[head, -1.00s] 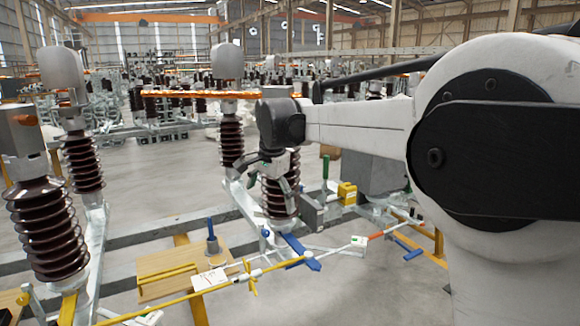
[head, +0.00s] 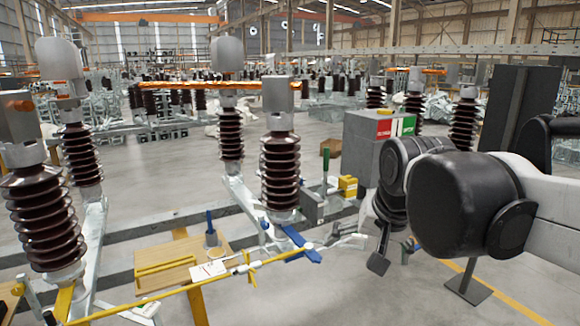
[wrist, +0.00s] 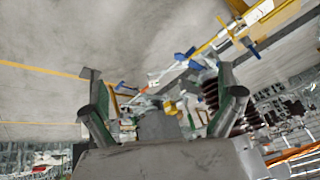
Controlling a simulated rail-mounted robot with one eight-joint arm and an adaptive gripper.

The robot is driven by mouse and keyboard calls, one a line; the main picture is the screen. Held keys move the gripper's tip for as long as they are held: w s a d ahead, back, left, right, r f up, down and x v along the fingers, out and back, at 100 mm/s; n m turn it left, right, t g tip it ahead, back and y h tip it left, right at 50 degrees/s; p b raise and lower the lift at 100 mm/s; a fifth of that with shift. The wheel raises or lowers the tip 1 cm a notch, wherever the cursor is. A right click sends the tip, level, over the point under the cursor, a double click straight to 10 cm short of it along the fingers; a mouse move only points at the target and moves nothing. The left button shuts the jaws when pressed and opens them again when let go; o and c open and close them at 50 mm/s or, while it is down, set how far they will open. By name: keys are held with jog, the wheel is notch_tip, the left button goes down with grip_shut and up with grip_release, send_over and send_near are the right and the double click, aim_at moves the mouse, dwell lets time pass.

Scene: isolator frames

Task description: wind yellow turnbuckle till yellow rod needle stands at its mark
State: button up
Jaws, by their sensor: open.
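The yellow rod (head: 180,297) runs slantwise low across the head view. The yellow turnbuckle (head: 252,275), with a small cross-shaped yellow handle, sits toward its right end. A white plate (head: 209,271) lies beside the rod; needle and mark are too small to read.
A brown insulator column (head: 281,170) stands behind the rod. A wooden board (head: 165,262), a blue lever (head: 300,253), a green-handled lever (head: 325,165) and a yellow block (head: 348,186) are nearby. A grey cabinet (head: 362,145) stands behind my gripper.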

jog(key=s+d+f+n+b, duration=0.1)
jog(key=s+d+f, duration=0.1)
jog(key=s+f, duration=0.3)
jog(key=s+d+f+n+t, duration=0.1)
jog(key=s+d+f, duration=0.2)
jog(key=s+f, duration=0.2)
jog(key=s, duration=0.2)
jog(key=shift+s+d+f+n+t+h+b, duration=0.25)
jog(key=shift+s+f+n+t+h+b, duration=0.05)
jog(key=shift+s+f+b, duration=0.1)
